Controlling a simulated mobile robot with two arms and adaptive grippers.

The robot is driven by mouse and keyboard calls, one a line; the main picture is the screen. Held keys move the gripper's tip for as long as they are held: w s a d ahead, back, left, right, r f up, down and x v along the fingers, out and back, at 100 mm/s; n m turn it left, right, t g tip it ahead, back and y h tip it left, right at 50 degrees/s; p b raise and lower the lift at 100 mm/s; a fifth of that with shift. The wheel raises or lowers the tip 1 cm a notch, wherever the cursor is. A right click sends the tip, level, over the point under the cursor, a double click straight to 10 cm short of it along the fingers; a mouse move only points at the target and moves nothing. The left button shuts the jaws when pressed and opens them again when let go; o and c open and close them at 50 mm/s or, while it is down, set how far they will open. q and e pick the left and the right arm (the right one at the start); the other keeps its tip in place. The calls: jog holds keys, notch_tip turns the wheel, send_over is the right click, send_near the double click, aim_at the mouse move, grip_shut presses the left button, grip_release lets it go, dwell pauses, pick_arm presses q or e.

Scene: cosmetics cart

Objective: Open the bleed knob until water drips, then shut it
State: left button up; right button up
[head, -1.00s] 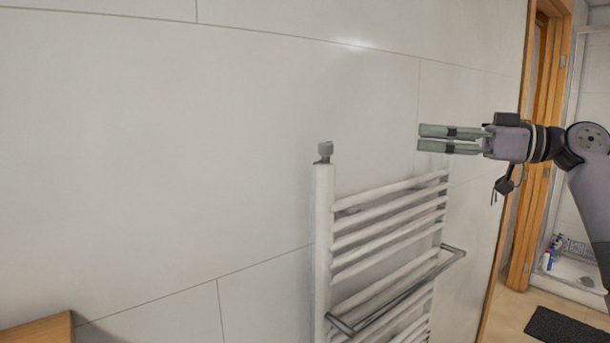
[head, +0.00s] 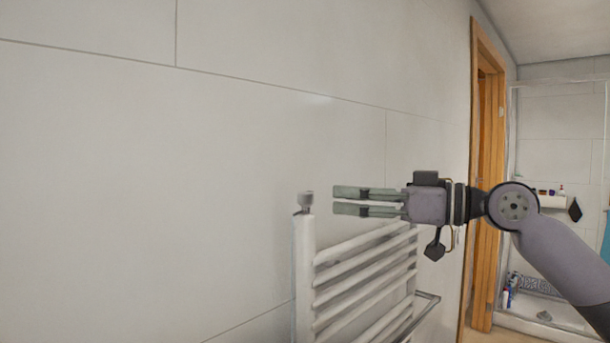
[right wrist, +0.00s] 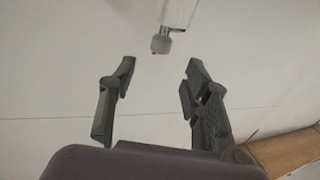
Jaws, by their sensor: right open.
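The bleed knob (head: 306,201) is a small grey cap at the top of the left upright of a white towel radiator (head: 304,265). In the right wrist view the knob (right wrist: 161,44) shows ahead of the fingertips, roughly between their lines. My right gripper (head: 334,200) points left toward the knob, a short gap to its right, at about the same height in the picture. In the right wrist view its fingers (right wrist: 158,75) are apart with nothing between them. No water shows. My left gripper is not in view.
The pale tiled wall (head: 130,190) stands close behind the radiator. A metal towel rail (head: 425,312) sticks out from the radiator's front. A wooden door frame (head: 486,150) and a shower area are at the right. A wooden surface (right wrist: 285,150) shows in the right wrist view.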

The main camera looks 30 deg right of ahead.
aim_at(313, 194)
jog(key=p+x, duration=0.4)
jog(key=x, duration=0.4)
jog(key=shift+w+a+r, duration=0.15)
jog(key=shift+w+a, duration=0.05)
jog(key=shift+w, duration=0.05)
jog(key=shift+w+a+p, duration=0.15)
jog(key=shift+w+p, duration=0.05)
jog(key=shift+p, duration=0.1)
jog(key=shift+c, duration=0.3)
grip_shut()
